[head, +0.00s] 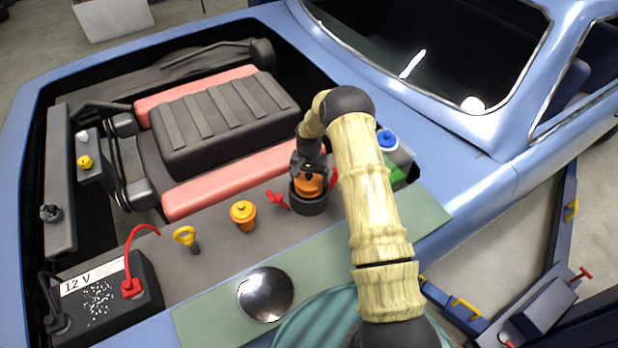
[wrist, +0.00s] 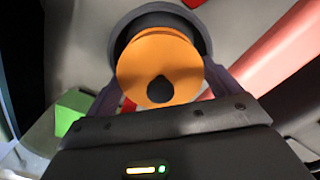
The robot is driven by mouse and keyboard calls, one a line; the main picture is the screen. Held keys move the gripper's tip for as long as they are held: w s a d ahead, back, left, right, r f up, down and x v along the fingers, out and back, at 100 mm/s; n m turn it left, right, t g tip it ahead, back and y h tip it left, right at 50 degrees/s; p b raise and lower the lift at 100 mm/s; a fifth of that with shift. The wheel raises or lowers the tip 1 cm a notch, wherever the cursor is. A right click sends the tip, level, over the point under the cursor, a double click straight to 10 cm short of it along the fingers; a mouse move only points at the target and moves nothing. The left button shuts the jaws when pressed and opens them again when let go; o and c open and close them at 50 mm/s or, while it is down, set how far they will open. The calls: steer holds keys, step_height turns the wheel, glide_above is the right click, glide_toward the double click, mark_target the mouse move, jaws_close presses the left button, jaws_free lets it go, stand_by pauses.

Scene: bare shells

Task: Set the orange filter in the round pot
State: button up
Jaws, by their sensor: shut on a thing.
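The orange filter (head: 309,185) is round, and its top face with a dark knob shows in the wrist view (wrist: 160,62). My gripper (head: 309,177) is shut on it from above, with one finger on each side in the wrist view. The pot's rim (wrist: 200,24) curves behind the filter. I cannot tell how deep the filter sits.
Red clips (head: 278,199) flank the pot. An orange cap (head: 243,213), a yellow dipstick handle (head: 185,235) and a battery (head: 110,290) stand to the left. A blue-capped bottle (head: 388,140) stands right of my arm. A shiny bowl (head: 266,294) lies on the green strip (head: 212,318).

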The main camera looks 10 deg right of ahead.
mark_target(309, 174)
steer(key=shift+f, duration=0.1)
steer(key=o, duration=0.6)
steer(key=shift+w, duration=0.1)
steer(key=shift+o, duration=1)
steer(key=shift+a, duration=0.1)
steer(key=shift+d+r+p, duration=0.2)
steer(key=shift+r+p, duration=0.35)
steer(key=shift+r, duration=0.35)
step_height(309, 174, up, 12)
steer(key=b, duration=0.3)
steer(key=shift+a+f, duration=0.15)
steer(key=shift+f, duration=0.1)
